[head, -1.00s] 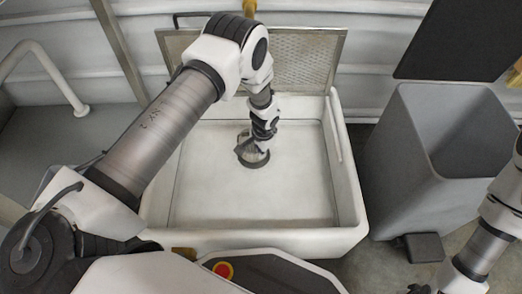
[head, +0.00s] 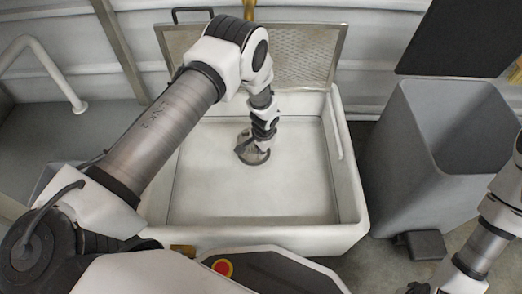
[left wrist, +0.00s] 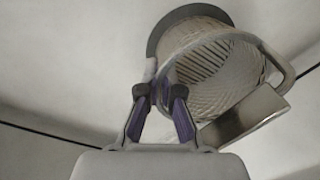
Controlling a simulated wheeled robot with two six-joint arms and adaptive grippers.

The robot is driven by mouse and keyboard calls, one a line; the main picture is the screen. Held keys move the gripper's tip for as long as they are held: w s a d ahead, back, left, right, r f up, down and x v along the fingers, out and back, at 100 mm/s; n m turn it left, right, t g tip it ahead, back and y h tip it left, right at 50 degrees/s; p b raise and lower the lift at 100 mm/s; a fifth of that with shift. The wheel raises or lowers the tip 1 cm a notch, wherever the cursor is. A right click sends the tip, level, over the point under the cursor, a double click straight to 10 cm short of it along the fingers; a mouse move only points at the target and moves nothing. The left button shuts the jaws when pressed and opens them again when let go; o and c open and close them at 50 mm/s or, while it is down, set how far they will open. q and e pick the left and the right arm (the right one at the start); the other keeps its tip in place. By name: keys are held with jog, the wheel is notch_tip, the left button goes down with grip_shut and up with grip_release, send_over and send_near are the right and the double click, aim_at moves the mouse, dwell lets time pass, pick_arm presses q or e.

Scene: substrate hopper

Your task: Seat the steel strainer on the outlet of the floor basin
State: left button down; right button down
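The steel strainer (left wrist: 215,65), a ribbed round basket with a bright rim and a flat metal tab, fills the upper right of the left wrist view. In the head view the strainer (head: 250,152) is small and partly hidden by my gripper. The outlet's dark ring (left wrist: 188,12) shows behind the basket, which stands in or just over it; how deep I cannot tell. The basin (head: 290,190) is a white rectangular tub. My left gripper (left wrist: 160,92) has its fingertips close together on the strainer's near edge. My right gripper (head: 420,288) is barely visible at the bottom edge.
A perforated panel (head: 300,60) stands upright at the basin's back edge. A grey bin (head: 395,150) with a raised dark lid (head: 455,35) stands to the right. A white rail (head: 50,65) is at the left. The rest of the basin floor is clear.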

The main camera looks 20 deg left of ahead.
pick_arm(q)
jog(key=c, duration=1.2)
grip_release()
jog(key=shift+c, duration=0.2)
jog(key=shift+r, duration=0.15)
notch_tip(320, 180, up, 12)
jog(key=shift+s+d, duration=0.25)
jog(key=shift+d, duration=0.2)
